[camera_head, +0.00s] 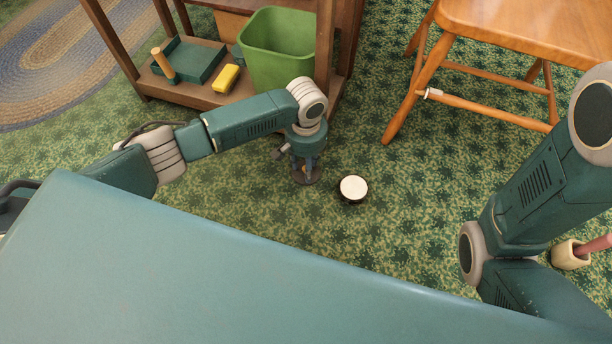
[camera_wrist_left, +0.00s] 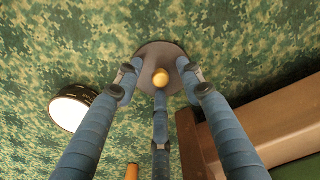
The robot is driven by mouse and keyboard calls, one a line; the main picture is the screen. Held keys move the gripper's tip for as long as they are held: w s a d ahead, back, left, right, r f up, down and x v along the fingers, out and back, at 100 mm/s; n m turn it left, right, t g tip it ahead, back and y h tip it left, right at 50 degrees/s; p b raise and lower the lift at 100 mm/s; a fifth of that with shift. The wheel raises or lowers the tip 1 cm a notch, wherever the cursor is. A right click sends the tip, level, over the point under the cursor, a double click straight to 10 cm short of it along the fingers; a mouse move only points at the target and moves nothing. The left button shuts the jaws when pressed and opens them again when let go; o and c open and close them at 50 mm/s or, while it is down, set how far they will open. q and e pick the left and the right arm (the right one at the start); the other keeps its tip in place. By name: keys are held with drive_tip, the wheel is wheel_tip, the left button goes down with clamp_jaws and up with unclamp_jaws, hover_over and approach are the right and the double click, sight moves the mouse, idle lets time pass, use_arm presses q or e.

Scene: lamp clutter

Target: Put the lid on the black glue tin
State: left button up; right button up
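The black glue tin (camera_head: 352,190) stands open on the carpet, with a pale round top surface; it also shows at the left of the left wrist view (camera_wrist_left: 74,108). The lid is a dark disc (camera_head: 306,177) with a round yellow knob (camera_wrist_left: 160,77), just left of the tin. My left gripper (camera_head: 307,168) points down over the lid. Its three fingers are spread around the knob, with a visible gap to it, so it looks open. Whether the fingertips touch the disc is unclear. My right arm is at the right edge; its gripper is out of view.
A wooden shelf (camera_head: 185,92) with a green bin (camera_head: 277,50), a yellow sponge (camera_head: 226,78) and a green tray (camera_head: 190,60) stands behind my left arm. A wooden chair (camera_head: 520,22) is at back right. A cream pot (camera_head: 569,256) stands by my right arm. Carpet right of the tin is clear.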

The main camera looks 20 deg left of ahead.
use_arm(q)
drive_tip(key=shift+f, duration=0.1)
clamp_jaws()
idle(0.4)
